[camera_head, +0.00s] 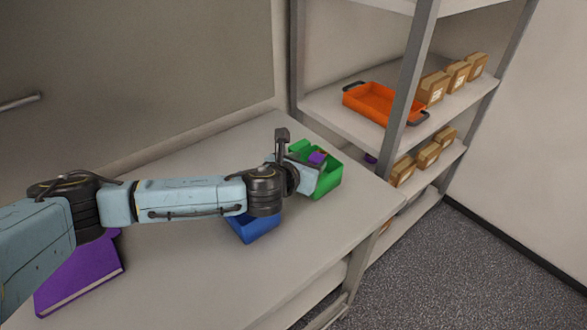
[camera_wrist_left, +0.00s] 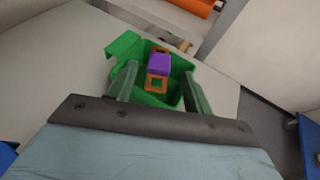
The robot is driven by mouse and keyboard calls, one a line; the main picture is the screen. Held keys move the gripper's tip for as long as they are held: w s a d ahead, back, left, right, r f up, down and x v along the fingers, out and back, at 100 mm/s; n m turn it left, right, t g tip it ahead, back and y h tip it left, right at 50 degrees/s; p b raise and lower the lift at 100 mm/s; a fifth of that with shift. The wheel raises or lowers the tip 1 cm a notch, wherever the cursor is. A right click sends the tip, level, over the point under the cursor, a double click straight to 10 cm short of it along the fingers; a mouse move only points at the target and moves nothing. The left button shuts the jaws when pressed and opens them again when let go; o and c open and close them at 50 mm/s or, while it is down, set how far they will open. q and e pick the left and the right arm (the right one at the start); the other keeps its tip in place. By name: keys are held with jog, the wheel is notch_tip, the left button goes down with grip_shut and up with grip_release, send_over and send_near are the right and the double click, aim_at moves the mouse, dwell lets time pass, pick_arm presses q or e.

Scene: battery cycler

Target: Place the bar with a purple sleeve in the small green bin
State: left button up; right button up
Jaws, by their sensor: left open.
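The bar with a purple sleeve (camera_wrist_left: 160,66) has orange, frame-like ends and lies within the outline of the small green bin (camera_wrist_left: 124,46). The wrist view does not show clearly whether it rests on the bin's floor. In the head view, part of the purple sleeve (camera_head: 317,157) shows above the green bin (camera_head: 331,183). My left gripper (camera_wrist_left: 160,78) is open, its two green fingers at the bin on either side of the bar, with gaps between them and it. In the head view, my left wrist hides part of the bin. My right gripper is out of view.
A blue bin (camera_head: 258,229) stands beside the green one, partly under my left arm. A purple book-like object (camera_head: 82,280) lies at the left on the table (camera_head: 220,285). A shelf unit at the right holds an orange tray (camera_head: 375,103) and several boxes. The front tabletop is clear.

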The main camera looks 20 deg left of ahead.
pick_arm(q)
jog(key=v, duration=0.9)
jog(key=shift+p, duration=0.4)
